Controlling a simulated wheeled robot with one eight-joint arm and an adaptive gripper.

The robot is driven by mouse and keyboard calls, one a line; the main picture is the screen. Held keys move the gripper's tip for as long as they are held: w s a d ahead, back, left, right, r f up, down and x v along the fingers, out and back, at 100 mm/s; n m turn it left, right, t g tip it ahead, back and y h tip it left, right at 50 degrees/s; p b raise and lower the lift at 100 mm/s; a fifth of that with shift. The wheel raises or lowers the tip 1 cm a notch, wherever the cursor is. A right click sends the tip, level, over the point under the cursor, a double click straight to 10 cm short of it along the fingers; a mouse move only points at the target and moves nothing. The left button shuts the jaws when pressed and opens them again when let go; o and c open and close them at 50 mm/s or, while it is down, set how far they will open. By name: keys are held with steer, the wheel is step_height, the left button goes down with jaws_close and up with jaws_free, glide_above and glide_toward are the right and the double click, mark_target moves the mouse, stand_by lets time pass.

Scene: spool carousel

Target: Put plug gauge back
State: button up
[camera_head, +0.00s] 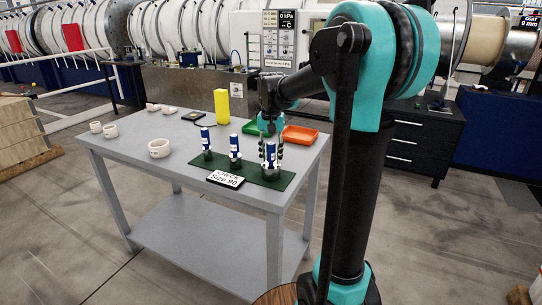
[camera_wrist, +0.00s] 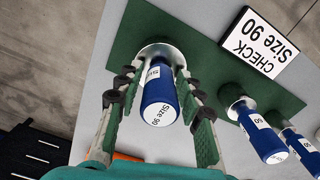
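Three plug gauges with blue handles stand upright on a green mat (camera_head: 248,171). The right-hand gauge (camera_head: 270,155) has a silver metal base, and its handle end reads "Size 90" in the wrist view (camera_wrist: 160,104). My gripper (camera_head: 271,163) points down over this gauge, with one finger on each side. In the wrist view the fingers (camera_wrist: 154,76) are spread, with gaps between them and the handle. The left gauge (camera_head: 206,143) and the middle gauge (camera_head: 235,150) stand apart from my gripper. A sign (camera_head: 226,179) at the mat's front edge reads "CHECK Size 90".
On the grey table (camera_head: 130,140) are a white ring (camera_head: 159,148), smaller rings (camera_head: 110,131) at the left, and a yellow block (camera_head: 221,106). A green tray (camera_head: 255,128) and an orange tray (camera_head: 299,135) lie behind the mat. The table's left front is clear.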

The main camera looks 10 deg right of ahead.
steer(key=shift+o, duration=0.5)
step_height(320, 180, up, 12)
steer(key=shift+r, duration=0.15)
